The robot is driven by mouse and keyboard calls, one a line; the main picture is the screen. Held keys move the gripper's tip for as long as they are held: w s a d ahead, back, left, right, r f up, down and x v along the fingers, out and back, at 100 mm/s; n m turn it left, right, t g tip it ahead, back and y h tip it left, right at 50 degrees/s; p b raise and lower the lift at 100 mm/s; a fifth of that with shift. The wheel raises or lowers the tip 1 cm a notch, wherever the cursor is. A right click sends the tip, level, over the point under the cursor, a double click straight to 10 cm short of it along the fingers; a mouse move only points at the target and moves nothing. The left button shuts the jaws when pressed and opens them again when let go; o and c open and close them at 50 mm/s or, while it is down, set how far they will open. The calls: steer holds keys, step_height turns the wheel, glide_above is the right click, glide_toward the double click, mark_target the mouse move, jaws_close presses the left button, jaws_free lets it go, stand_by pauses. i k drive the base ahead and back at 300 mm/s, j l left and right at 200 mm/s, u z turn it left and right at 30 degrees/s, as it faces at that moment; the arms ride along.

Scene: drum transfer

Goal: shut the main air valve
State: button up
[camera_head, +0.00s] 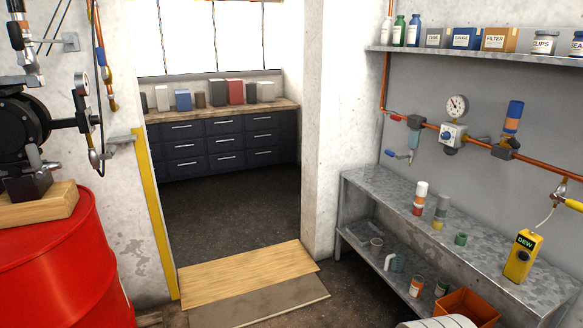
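A copper air pipe (428,126) runs along the right wall above the grey metal bench. At the right edge, a brass valve with a yellow handle (573,203) sits on this pipe and is partly cut off. A blue-handled fitting (398,155) hangs at the pipe's left end. Between them are a pressure gauge (457,107) with a white regulator block (453,135) and a blue-and-orange cylinder fitting (512,121). No label marks the main air valve, and I cannot tell whether either valve is open or shut.
A red drum (62,265) stands at left with a black machine (18,120) above it. The metal bench (400,190) holds bottles and a yellow DEW meter (522,256). An orange crate (466,309) is low at right. Wooden boards (248,273) lie in the doorway.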

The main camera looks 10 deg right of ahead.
mark_target(394, 118)
steer(key=i+j+z, duration=0.1)
steer(key=i+z, duration=0.2)
steer(key=i+j+z, duration=0.3)
steer(key=i, duration=0.2)
steer(key=i+j+z, duration=0.45)
steer(key=i, duration=0.35)
steer(key=i+j+z, duration=0.15)
steer(key=i, duration=0.3)
steer(key=i+j, duration=0.05)
steer(key=j, duration=0.05)
